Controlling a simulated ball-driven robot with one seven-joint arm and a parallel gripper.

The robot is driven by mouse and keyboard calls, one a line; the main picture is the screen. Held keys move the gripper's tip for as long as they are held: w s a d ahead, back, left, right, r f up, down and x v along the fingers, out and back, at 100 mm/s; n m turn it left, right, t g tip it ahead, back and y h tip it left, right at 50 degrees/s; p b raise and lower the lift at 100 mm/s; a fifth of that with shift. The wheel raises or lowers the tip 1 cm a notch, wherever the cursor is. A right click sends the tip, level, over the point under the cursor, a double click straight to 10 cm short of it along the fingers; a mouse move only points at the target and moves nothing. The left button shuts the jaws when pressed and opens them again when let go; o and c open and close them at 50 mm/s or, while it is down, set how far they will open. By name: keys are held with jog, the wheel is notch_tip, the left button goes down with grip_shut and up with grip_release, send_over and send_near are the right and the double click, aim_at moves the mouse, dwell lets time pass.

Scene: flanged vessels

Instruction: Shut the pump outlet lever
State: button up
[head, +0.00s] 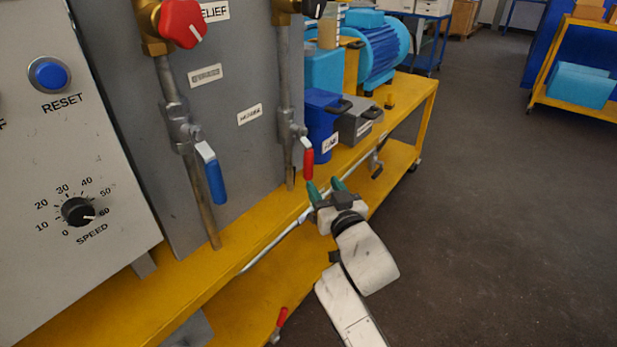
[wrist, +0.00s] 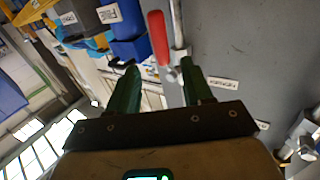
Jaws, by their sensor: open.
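A red-handled lever (head: 308,164) hangs from a valve on the right-hand grey pipe in the head view, pointing down beside the pipe. A blue-handled lever (head: 213,176) hangs likewise on the left-hand pipe. The small plates near them are too blurred to read, so I cannot tell which is the pump outlet. My gripper (head: 325,186) is open and empty, its green fingers just below and right of the red handle. In the wrist view, the red lever (wrist: 158,38) lies ahead of the gap between the fingers (wrist: 158,68), apparently not held; contact is unclear.
A blue bin (head: 320,125) and a grey box (head: 358,122) stand right of the red lever on the yellow bench (head: 408,105). Another red handle (head: 281,317) shows low down by the lower shelf. Open floor (head: 490,200) lies to the right.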

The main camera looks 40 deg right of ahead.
aim_at(310, 165)
jog(key=x, duration=1.1)
jog(key=shift+s+r, duration=0.1)
jog(key=shift+c, duration=0.4)
grip_shut()
